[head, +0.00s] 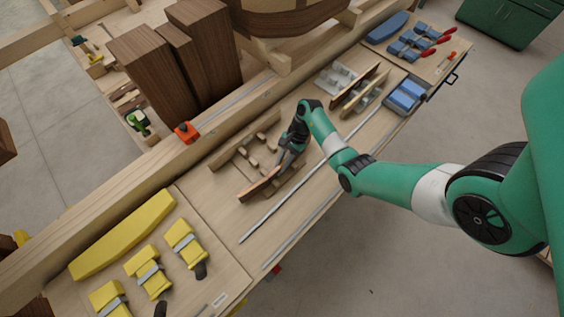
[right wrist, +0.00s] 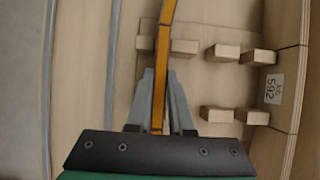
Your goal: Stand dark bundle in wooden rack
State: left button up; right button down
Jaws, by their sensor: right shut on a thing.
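The dark bundle (head: 258,187) is a thin, long brown piece standing on its edge. In the right wrist view the bundle (right wrist: 164,45) shows as a narrow orange-brown strip running up from between my fingers. My right gripper (head: 286,160) is shut on it; the fingers (right wrist: 160,125) grip its near part. The wooden rack (head: 236,153), with a back board and short pegs, lies at the gripper. The rack's pegs (right wrist: 222,52) show right of the strip, and another peg is close against it. I cannot tell whether the bundle rests on the rack's base. My left gripper is not in view.
Yellow pads and clamps (head: 152,273) lie at the near left. A second rack with boards (head: 360,92) and blue tools (head: 405,94) stand farther right. Metal bars (head: 300,195) run along the bench front. Tall dark wood blocks (head: 155,70) stand behind.

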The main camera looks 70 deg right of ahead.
jog(key=c, duration=0.7)
grip_release()
jog(key=shift+c, duration=0.2)
jog(key=p+v, duration=0.1)
jog(key=v, duration=0.7)
jog(key=shift+w, duration=0.15)
jog(key=p+v, duration=0.3)
jog(key=shift+d+r, duration=0.15)
jog(key=shift+r, duration=0.15)
